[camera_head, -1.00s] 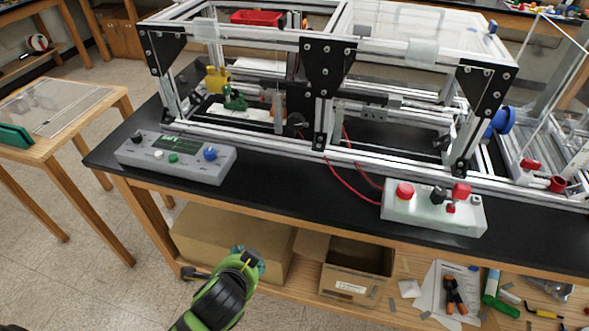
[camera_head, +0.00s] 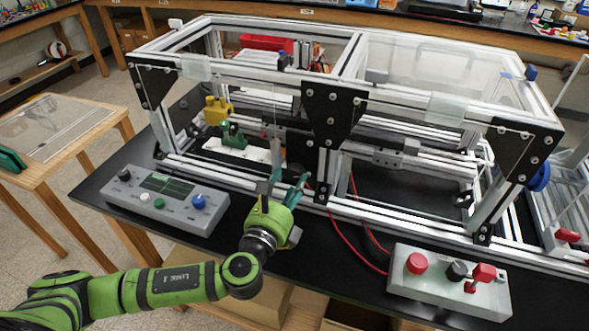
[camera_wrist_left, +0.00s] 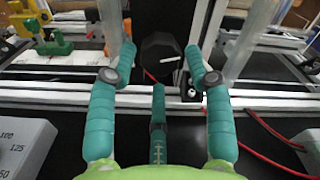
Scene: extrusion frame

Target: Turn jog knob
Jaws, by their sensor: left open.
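A black faceted knob (camera_wrist_left: 161,55) with a white line on it shows straight ahead in the left wrist view, on the aluminium frame. No label marks it as the jog knob. My left gripper (camera_head: 289,176), green with teal fingers, is open and empty at the front of the frame in the head view. In the left wrist view its fingertips (camera_wrist_left: 160,76) spread to either side of the knob's lower part, and a third finger sits below. Contact cannot be told. My right gripper is out of view.
A grey control box (camera_head: 160,209) with a screen, a black knob (camera_head: 124,175) and a blue knob (camera_head: 198,202) lies left. A white box (camera_head: 440,284) with red and black controls lies right. Red cables (camera_head: 355,236) run beside the gripper. Frame bars (camera_head: 400,221) border the work area.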

